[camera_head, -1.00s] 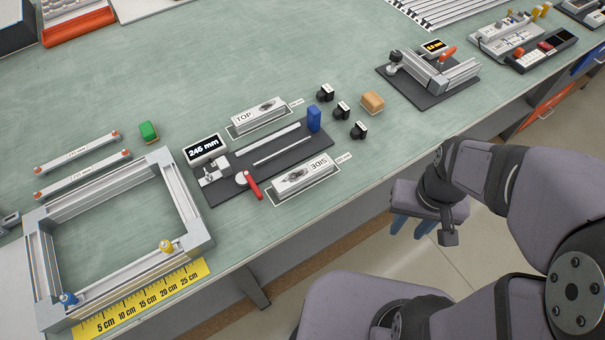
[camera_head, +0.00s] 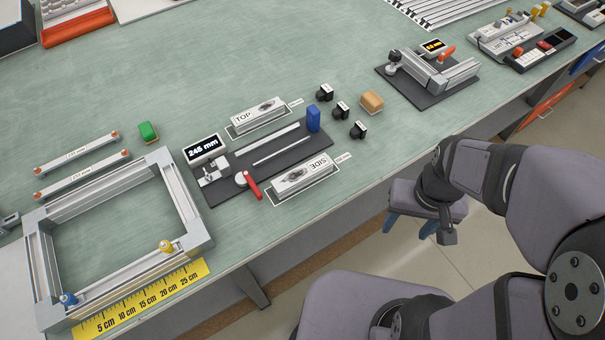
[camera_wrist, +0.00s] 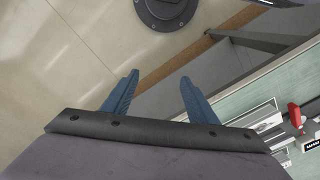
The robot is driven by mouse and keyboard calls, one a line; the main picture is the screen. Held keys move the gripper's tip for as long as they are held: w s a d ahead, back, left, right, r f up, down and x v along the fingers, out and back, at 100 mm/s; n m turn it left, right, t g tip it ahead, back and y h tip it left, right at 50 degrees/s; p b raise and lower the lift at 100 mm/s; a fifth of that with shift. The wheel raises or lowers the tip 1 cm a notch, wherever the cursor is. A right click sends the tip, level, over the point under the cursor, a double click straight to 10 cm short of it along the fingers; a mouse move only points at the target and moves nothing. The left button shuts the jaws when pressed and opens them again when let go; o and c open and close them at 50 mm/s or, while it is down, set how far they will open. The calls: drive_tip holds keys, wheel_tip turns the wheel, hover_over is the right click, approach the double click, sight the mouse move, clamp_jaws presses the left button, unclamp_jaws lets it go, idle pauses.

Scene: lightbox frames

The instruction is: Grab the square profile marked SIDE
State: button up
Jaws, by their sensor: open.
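The square profile marked SIDE (camera_head: 302,176) is a short, pale silver bar lying in a thin outlined area near the front edge of the bench. A similar profile marked TOP (camera_head: 258,114) lies farther back in its own outline. My gripper (camera_head: 410,229) hangs off the front edge of the bench, to the right of the SIDE profile and well apart from it. In the wrist view its two blue fingers (camera_wrist: 158,84) are spread with nothing between them. The wrist view also shows part of the bench and a pale profile at the lower right, its marking unreadable.
A dark fixture with a 245 mm display (camera_head: 206,149), red lever (camera_head: 249,185) and blue block (camera_head: 313,118) sits between the two profiles. Several black clamps and a tan block (camera_head: 372,101) stand behind. An aluminium frame (camera_head: 188,215) lies at left. Bench right of SIDE is clear.

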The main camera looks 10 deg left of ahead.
drive_tip(key=s+a+n+g+p, duration=0.2)
drive_tip(key=s+a+n+p, duration=0.1)
drive_tip(key=a+p, duration=0.15)
drive_tip(key=n+p, duration=0.3)
drive_tip(key=n, duration=0.6)
hover_over(304, 172)
drive_tip(key=s+d, duration=0.4)
drive_tip(key=s, duration=0.1)
drive_tip(key=shift+a+f+t+h, duration=0.2)
drive_tip(key=shift+f+t+h, duration=0.05)
drive_tip(key=shift+t+h, duration=0.15)
drive_tip(key=w+a+r+n, duration=0.1)
drive_tip(key=n, duration=0.1)
drive_tip(key=w+a+r+n, duration=0.1)
drive_tip(key=w+n, duration=0.1)
drive_tip(key=w+a+r+n+t, duration=0.1)
drive_tip(key=w+n, duration=0.1)
drive_tip(key=shift+a+n+y, duration=0.15)
drive_tip(key=shift+n+y, duration=0.15)
drive_tip(key=shift+y, duration=0.1)
drive_tip(key=shift+w+a+r+n, duration=0.1)
drive_tip(key=shift+w+a+n, duration=0.1)
drive_tip(key=shift+n, duration=0.7)
drive_tip(key=n, duration=0.6)
drive_tip(key=shift+s+d, duration=0.1)
drive_tip(key=shift+f, duration=1.1)
drive_tip(key=shift+s+f+p, duration=0.1)
drive_tip(key=shift+p, duration=0.3)
